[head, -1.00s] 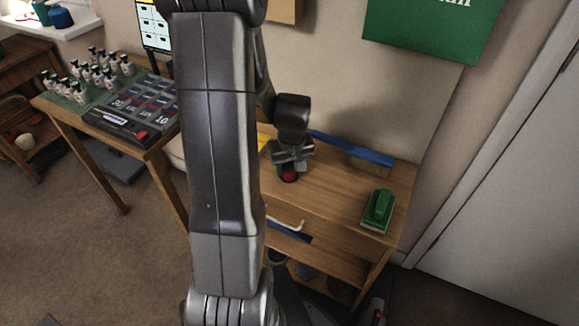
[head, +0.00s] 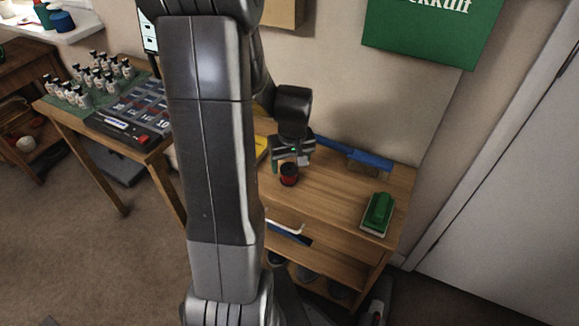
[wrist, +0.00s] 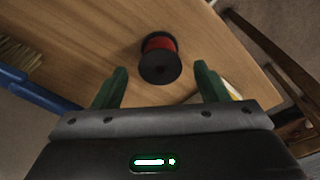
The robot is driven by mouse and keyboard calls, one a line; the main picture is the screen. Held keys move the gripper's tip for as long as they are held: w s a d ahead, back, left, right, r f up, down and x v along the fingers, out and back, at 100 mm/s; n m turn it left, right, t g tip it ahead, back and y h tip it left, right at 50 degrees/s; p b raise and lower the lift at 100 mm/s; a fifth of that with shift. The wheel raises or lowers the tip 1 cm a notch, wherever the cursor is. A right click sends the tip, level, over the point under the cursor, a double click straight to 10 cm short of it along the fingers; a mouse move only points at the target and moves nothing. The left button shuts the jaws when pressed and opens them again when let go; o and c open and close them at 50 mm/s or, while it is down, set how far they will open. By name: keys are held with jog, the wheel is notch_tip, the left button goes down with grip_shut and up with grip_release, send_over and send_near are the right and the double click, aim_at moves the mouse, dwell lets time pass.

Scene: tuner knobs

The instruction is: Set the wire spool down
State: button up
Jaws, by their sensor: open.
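The wire spool (head: 289,174), red wire between black flanges, stands on the wooden bench top (head: 335,205). In the wrist view the spool (wrist: 160,58) stands upright on the wood, just beyond the fingertips and roughly midway between them. My gripper (head: 291,166) is above and behind the spool in the head view. Its two green fingers show spread apart and empty in the wrist view (wrist: 160,75). They look clear of the spool.
A blue-handled brush (head: 355,154) lies along the back of the bench. A green block (head: 379,212) sits at its right end. Something yellow (head: 261,149) lies left of the gripper, partly behind my arm. Bare wood lies between spool and green block.

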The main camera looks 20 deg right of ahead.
aim_at(289, 170)
notch_tip(289, 170, up, 9)
jog(key=s+p, duration=0.1)
jog(key=shift+s+f+p, duration=0.15)
jog(key=shift+f+p, duration=0.05)
jog(key=shift+p, duration=0.1)
jog(key=shift+f, duration=0.1)
jog(key=f+b, duration=0.1)
jog(key=f, duration=0.3)
jog(key=w+f+b, duration=0.1)
jog(key=f, duration=0.3)
jog(key=f+b, duration=0.1)
jog(key=f, duration=0.3)
jog(key=shift+w+f, duration=0.15)
jog(key=shift+w, duration=0.25)
jog(key=shift+r+p, duration=0.6)
jog(key=shift+r, duration=1.55)
